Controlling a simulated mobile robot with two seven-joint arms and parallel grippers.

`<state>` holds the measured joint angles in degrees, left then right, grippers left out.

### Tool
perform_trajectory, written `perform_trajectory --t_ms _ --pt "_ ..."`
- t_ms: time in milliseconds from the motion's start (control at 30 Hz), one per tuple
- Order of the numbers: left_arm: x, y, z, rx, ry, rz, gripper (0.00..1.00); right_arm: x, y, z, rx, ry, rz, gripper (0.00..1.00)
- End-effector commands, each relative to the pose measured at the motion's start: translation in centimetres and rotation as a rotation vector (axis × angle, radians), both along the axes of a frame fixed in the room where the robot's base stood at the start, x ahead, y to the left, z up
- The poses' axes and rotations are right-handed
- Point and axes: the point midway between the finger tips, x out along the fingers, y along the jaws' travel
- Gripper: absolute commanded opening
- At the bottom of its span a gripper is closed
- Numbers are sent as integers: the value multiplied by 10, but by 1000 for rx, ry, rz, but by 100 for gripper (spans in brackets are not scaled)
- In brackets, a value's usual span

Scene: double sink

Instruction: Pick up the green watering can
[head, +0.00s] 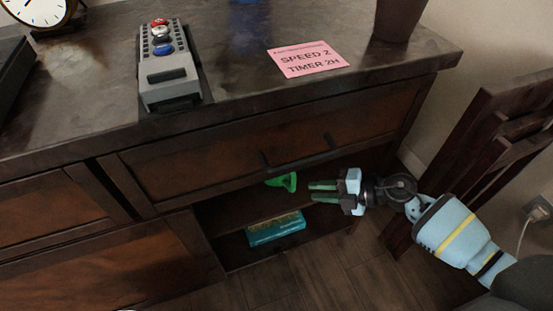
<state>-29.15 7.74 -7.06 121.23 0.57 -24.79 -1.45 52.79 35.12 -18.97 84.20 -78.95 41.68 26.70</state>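A small bright green thing (288,181), which looks like part of the green watering can, shows in the open shelf space under the drawer. The drawer front above hides part of it. My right gripper (312,192) comes in from the right, its fingers pointing left toward the green thing. The fingers are apart with a gap between them and nothing visible in it. A short gap separates the fingertips from the green thing. My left gripper is out of view.
A teal box (276,230) lies on the lower shelf. A drawer handle (298,152) juts out above my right gripper. A grey device with buttons (166,65) and a pink note (307,59) lie on the counter (232,82). A dark wooden chair (480,130) stands at the right.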

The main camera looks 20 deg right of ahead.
Motion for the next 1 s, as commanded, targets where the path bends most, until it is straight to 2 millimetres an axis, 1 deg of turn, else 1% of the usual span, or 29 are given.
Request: perform_trajectory --t_ms 33,133,333,600,767,1000 --pt "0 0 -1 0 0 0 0 5 -4 2 -24 -3 12 24" --pt "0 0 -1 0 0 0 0 10 -9 3 -50 -3 23 24" --pt "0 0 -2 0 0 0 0 12 -8 3 -55 -4 25 24" --pt "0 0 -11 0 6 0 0 25 9 -7 -52 -5 24 24" --pt "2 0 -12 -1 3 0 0 27 12 -8 -52 -6 24 24" --pt "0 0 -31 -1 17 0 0 45 34 -20 -51 -6 24 24"
